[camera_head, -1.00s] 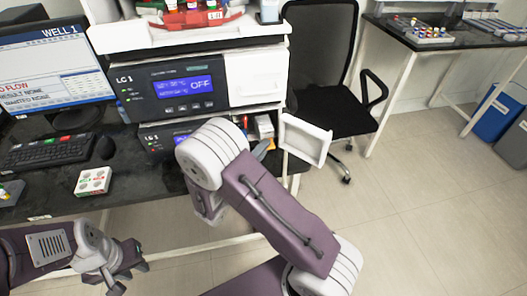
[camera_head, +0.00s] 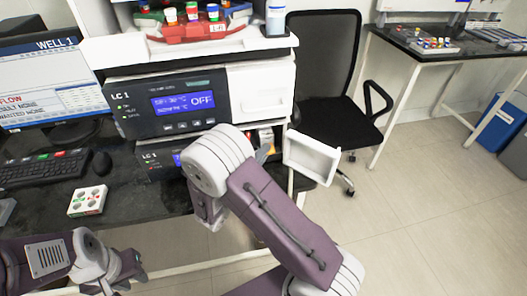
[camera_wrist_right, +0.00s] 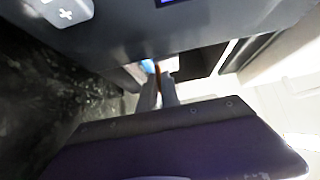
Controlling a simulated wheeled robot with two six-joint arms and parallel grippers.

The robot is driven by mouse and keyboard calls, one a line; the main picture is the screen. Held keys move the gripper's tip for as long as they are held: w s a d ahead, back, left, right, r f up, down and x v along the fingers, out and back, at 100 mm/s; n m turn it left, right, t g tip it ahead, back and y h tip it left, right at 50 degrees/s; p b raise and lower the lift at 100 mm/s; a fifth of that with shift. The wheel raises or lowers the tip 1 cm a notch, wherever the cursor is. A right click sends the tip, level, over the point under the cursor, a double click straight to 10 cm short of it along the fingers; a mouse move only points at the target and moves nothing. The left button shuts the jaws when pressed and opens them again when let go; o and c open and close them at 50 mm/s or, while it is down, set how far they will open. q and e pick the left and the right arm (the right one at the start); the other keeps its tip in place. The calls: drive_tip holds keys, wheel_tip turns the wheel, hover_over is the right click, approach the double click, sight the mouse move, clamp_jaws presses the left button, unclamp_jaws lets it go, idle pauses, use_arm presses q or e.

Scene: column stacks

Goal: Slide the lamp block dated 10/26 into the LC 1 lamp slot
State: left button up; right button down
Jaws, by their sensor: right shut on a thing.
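The LC 1 unit (camera_head: 140,104), dark with a blue display reading OFF, stands on the dark bench. Below it is a lower section (camera_head: 150,160) also marked LC 1, with an open bay (camera_head: 266,137) at its right and a white door (camera_head: 311,158) swung out. My right gripper (camera_wrist_right: 160,88) is at this bay, its fingers together on a small thing with an orange sliver showing; no date is readable. In the head view my right arm hides most of this gripper. My left gripper (camera_head: 122,277) is open and empty at the lower left, before the bench.
A white block with round wells (camera_head: 87,200) lies on the bench near a mouse (camera_head: 101,163) and keyboard (camera_head: 45,168). A monitor (camera_head: 55,85) stands left. A red rack (camera_head: 195,33) sits on top of the unit. A black chair (camera_head: 335,110) stands right, close behind the door.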

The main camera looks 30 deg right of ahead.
drive_tip(key=c, duration=2)
unclamp_jaws()
drive_tip(key=shift+w+a, duration=0.1)
drive_tip(key=o, duration=0.5)
drive_tip(key=p+v, duration=0.1)
drive_tip(key=v, duration=0.8)
drive_tip(key=shift+p, duration=0.4)
